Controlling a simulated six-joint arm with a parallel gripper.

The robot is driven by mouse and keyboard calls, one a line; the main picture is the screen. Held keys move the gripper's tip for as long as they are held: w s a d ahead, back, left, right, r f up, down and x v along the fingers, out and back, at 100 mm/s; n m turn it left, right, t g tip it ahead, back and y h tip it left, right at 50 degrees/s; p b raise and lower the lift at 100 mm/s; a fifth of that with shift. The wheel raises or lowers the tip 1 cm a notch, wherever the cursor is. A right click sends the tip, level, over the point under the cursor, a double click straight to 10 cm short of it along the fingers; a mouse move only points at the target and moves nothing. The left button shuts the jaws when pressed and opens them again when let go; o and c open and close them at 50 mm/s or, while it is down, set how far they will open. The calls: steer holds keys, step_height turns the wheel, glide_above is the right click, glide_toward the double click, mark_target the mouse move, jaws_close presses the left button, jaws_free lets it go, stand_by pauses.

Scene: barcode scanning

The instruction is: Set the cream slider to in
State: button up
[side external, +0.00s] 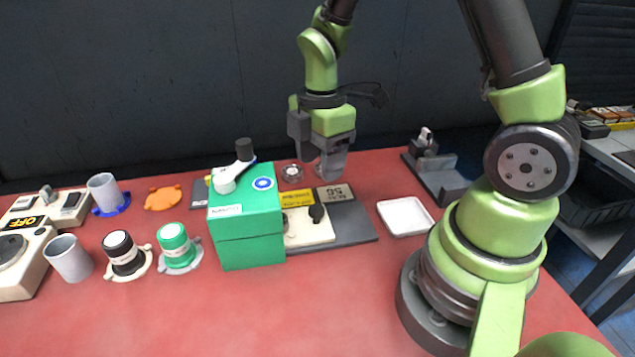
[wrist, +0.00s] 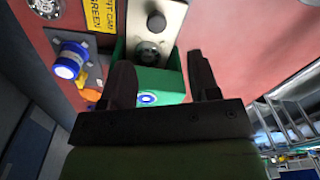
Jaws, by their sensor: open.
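A cream panel (side external: 308,232) with a black knob (side external: 317,212) lies on a dark plate right of the green box. The box hides its left part. A cream panel with dark round parts (wrist: 158,22) also shows at the top of the wrist view. I cannot tell the slider's setting. My gripper (side external: 324,170) is in the air above and behind the cream panel, pointing down. In the wrist view its two dark fingers (wrist: 163,78) are apart, with nothing held between them.
The tall green box (side external: 250,238) stands left of the panel, with a grey-white lever on top. A white tray (side external: 405,217) lies to the right. A grey holder (side external: 440,176) stands behind it. Cups and capped containers stand at left. The front table (side external: 270,315) is clear.

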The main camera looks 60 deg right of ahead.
mark_target(316, 208)
step_height(316, 208, down, 10)
steer(key=n+y, duration=0.1)
steer(key=n, duration=1.1)
steer(key=n+t+y, duration=0.1)
steer(key=n, duration=1.1)
steer(key=n+y, duration=0.1)
steer(key=n, duration=1)
steer(key=shift+w+r+n+t+y, duration=0.15)
steer(key=shift+n+t+y, duration=0.15)
steer(key=shift+n+t, duration=0.1)
